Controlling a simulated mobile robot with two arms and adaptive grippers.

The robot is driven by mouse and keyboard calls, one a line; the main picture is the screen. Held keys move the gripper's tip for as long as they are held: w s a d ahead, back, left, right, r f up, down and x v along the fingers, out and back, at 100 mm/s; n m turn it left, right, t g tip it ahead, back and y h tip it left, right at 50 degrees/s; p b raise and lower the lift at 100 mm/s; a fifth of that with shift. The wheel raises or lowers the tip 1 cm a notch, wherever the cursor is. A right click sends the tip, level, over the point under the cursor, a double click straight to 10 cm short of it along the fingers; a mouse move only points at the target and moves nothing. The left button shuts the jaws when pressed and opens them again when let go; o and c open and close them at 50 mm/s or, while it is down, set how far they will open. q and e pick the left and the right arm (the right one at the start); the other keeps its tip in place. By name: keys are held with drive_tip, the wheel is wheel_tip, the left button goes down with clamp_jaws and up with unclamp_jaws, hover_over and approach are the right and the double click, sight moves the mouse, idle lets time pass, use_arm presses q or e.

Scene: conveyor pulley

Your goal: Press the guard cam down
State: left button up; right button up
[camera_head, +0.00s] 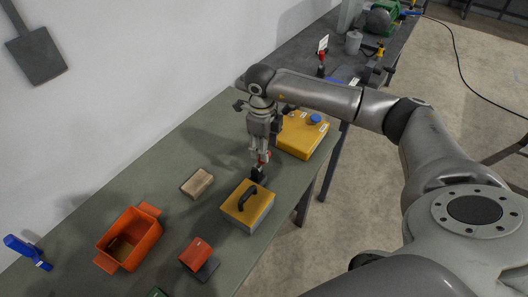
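My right gripper (259,163) points down over the green table, its fingertips just above or at a small black piece (258,175) with a bit of red near it. The fingers are small and overlap this piece, so I cannot tell if they are open or shut, or touching it. The black piece stands beside the far edge of a yellow-topped box (238,216) with a black handle (247,197). I cannot tell for sure which part is the guard cam. My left gripper is not in view.
A yellow box with a blue knob (316,118) stands behind my gripper. A tan block (197,183), an orange bin (148,232) and a red-and-black item (197,253) lie on the green table (165,205). A dark bench with equipment is beyond.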

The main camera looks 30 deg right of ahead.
wheel_tip(320, 180, down, 5)
drive_tip(key=shift+w+d+r+p, duration=0.1)
drive_tip(key=shift+p, duration=0.45)
clamp_jaws()
